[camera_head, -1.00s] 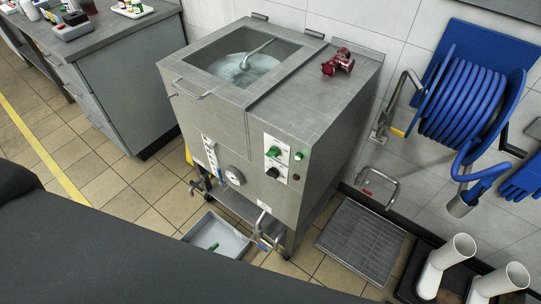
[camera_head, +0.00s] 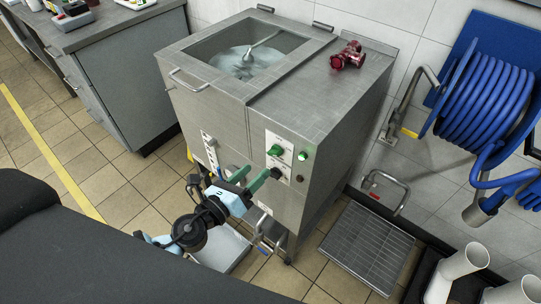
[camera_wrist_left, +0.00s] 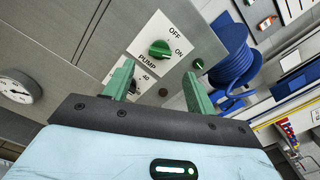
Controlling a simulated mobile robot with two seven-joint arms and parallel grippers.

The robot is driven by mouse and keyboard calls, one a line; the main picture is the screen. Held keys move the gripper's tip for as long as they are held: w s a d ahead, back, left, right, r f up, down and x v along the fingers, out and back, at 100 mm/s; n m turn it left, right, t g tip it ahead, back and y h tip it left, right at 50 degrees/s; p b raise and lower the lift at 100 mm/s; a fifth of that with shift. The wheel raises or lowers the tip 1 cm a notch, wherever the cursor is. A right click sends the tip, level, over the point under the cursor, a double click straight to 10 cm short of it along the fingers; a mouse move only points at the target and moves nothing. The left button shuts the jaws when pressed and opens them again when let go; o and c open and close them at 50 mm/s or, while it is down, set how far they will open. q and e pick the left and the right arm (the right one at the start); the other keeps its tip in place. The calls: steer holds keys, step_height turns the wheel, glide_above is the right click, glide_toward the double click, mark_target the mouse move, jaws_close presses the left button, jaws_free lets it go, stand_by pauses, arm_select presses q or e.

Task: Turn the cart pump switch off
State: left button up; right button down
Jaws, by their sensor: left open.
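The pump switch is a green knob (camera_head: 277,150) on a white plate on the front of the steel cart (camera_head: 330,112). In the left wrist view the knob (camera_wrist_left: 160,49) shows above the word PUMP, with OFF and ON marked around it; its exact pointing is hard to read. A green lamp (camera_head: 303,156) beside it looks lit. My left gripper (camera_head: 255,174) is open and empty, its green fingers in front of the panel just below the knob. In the left wrist view the fingertips (camera_wrist_left: 160,71) stand either side below the knob, apparently not touching it.
A black dial (camera_wrist_left: 134,88) under the switch is partly hidden by a finger. A round gauge (camera_wrist_left: 15,86) is at the left. The vat with liquid (camera_head: 246,62) is open on top. A blue hose reel (camera_head: 487,100) hangs at right; a floor grate (camera_head: 368,246) lies below.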

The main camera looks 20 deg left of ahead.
mark_target(272, 155)
arm_select(q)
steer(key=x, duration=0.7)
steer(key=shift+w+d+p, duration=0.1)
steer(key=shift+w+p, duration=0.15)
steer(key=shift+p, duration=0.15)
steer(key=c, duration=1)
